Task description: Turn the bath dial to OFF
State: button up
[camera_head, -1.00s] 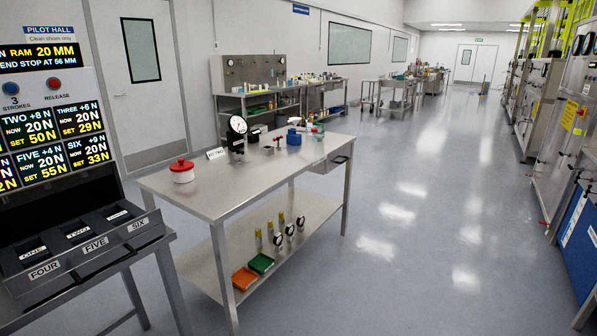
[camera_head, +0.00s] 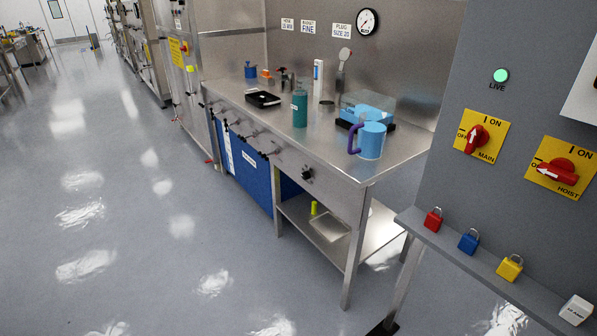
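A small black dial (camera_head: 307,173) sits on the front face of a steel bench (camera_head: 340,192), near its right end. It is the only dial of this kind in view, but I cannot read a label that names it as the bath dial. Its setting is too small to tell. My gripper is not in view.
The bench top holds a blue mug (camera_head: 371,141), a green bottle (camera_head: 299,109) and a black tray (camera_head: 263,99). At right a grey panel has red MAIN (camera_head: 478,138) and HOIST (camera_head: 557,171) switches, with padlocks on a ledge below. The floor (camera_head: 150,230) at left is clear.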

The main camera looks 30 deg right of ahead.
aim_at(305, 174)
jog(key=i+j+z, duration=0.25)
jog(key=j+z, duration=0.3)
jog(key=i+j+z, duration=0.25)
jog(key=j, duration=0.2)
jog(key=i+j+u, duration=0.1)
jog(key=i+j, duration=0.9)
jog(key=i, duration=0.2)
jog(key=i+j+u, duration=0.15)
jog(key=i+j, duration=0.35)
jog(key=i, duration=0.1)
